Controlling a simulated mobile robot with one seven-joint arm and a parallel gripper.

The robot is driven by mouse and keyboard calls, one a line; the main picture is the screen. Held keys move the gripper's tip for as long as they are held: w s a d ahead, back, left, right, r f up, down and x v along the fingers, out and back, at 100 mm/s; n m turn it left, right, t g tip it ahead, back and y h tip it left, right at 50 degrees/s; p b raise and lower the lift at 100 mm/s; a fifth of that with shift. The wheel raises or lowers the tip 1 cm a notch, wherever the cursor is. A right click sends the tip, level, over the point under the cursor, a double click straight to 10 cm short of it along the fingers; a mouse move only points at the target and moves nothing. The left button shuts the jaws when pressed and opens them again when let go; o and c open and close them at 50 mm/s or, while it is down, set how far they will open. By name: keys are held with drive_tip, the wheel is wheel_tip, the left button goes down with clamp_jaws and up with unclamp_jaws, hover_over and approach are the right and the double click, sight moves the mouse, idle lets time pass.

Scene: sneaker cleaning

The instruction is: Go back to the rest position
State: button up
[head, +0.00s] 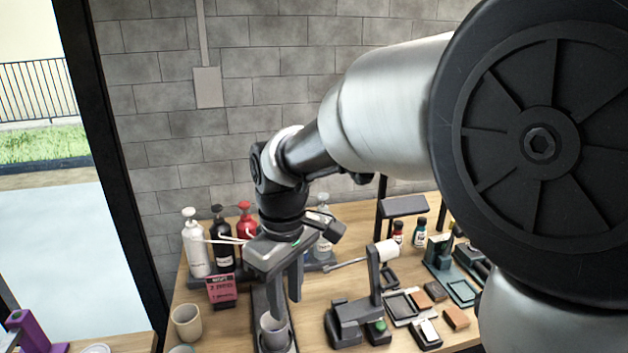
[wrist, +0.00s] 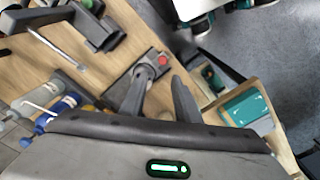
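My gripper (head: 286,298) hangs pointing down over the left part of the wooden workbench (head: 320,290), just above a small grey cup-like item (head: 273,333). In the wrist view my gripper (wrist: 158,78) shows two dark fingers spread apart, with no object clearly held between them. Beyond the fingertips in that view lies a dark base with a red round part (wrist: 162,60). My arm crosses the head view from the right and hides part of the bench.
Pump bottles, white (head: 197,245), black (head: 222,240) and red (head: 245,222), stand behind my gripper. A pink sign (head: 221,290) and a beige cup (head: 187,322) are to its left. A dark stand with a white roller (head: 386,251) is close on its right. A brick wall (head: 250,90) rises behind.

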drive_tip(key=s+d+r+m+t+p, duration=0.2)
drive_tip(key=s+d+r+m, duration=0.3)
drive_tip(key=d, duration=0.5)
drive_tip(key=s+d+r+m+t+p, duration=0.3)
drive_tip(key=s+d+r+m, duration=0.3)
drive_tip(key=d+r, duration=0.4)
drive_tip(key=shift+s+d+p, duration=0.45)
drive_tip(key=shift+s+p, duration=0.05)
drive_tip(key=shift+p, duration=0.1)
